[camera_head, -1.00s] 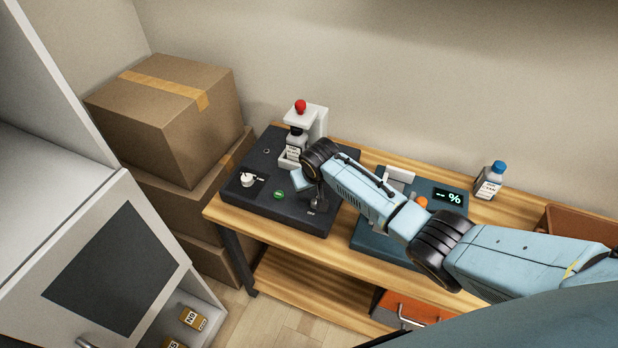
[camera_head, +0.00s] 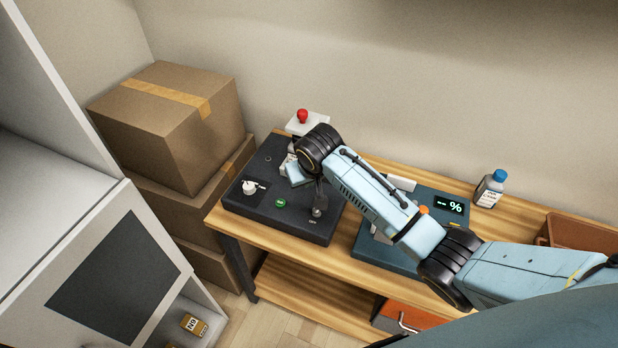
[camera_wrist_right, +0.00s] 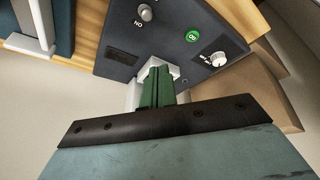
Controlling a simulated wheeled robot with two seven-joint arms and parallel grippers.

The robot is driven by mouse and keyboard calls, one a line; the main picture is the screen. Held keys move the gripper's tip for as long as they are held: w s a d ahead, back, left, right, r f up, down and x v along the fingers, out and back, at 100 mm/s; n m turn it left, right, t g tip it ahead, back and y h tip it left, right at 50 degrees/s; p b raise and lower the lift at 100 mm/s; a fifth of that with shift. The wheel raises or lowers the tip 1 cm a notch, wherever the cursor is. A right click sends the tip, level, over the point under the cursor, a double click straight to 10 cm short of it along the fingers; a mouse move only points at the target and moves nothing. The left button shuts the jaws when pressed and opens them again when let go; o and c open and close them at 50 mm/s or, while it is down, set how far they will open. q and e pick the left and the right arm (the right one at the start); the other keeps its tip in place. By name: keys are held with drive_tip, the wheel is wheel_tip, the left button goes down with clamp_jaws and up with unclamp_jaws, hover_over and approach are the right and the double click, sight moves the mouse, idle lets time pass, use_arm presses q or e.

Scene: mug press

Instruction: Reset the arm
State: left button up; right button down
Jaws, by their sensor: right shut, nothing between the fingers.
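My right arm reaches in from the right in the head view, its wrist above the dark control box (camera_head: 265,215). The right gripper (camera_wrist_right: 155,70) shows in the right wrist view as green fingers held together with nothing between them, near a white part of the box's machine. In the head view the arm's wrist hides the fingers and much of the white stand with the red knob (camera_head: 302,116). The box carries a green button (camera_head: 280,203), a white dial (camera_head: 249,187) and a toggle switch (camera_head: 317,211). My left gripper is not in view.
A blue-grey device with a % display (camera_head: 447,205) stands on the wooden table to the right. A blue-capped bottle (camera_head: 489,189) and a brown tray (camera_head: 578,233) are farther right. Stacked cardboard boxes (camera_head: 170,120) and a grey cabinet (camera_head: 105,270) are at the left.

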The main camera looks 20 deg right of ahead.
drive_tip(key=shift+s, duration=0.1)
idle(0.5)
drive_tip(key=s+d+n+g, duration=0.1)
drive_tip(key=s+d, duration=0.1)
drive_tip(key=s, duration=1.4)
drive_tip(key=s+d, duration=0.2)
drive_tip(key=s, duration=1.4)
wheel_tip(320, 180, down, 30)
drive_tip(key=g+b, duration=0.1)
drive_tip(key=b, duration=0.6)
drive_tip(key=s+d+f+b, duration=0.1)
drive_tip(key=s+f+b, duration=0.2)
drive_tip(key=s+f, duration=0.5)
drive_tip(key=s+d+f+g+b, duration=0.1)
drive_tip(key=s+d+f+b, duration=0.1)
drive_tip(key=s+f, duration=0.7)
wheel_tip(320, 180, down, 5)
drive_tip(key=shift+s+f+n+g+b, duration=0.15)
drive_tip(key=shift+n+g+b, duration=0.2)
drive_tip(key=shift+b, duration=0.2)
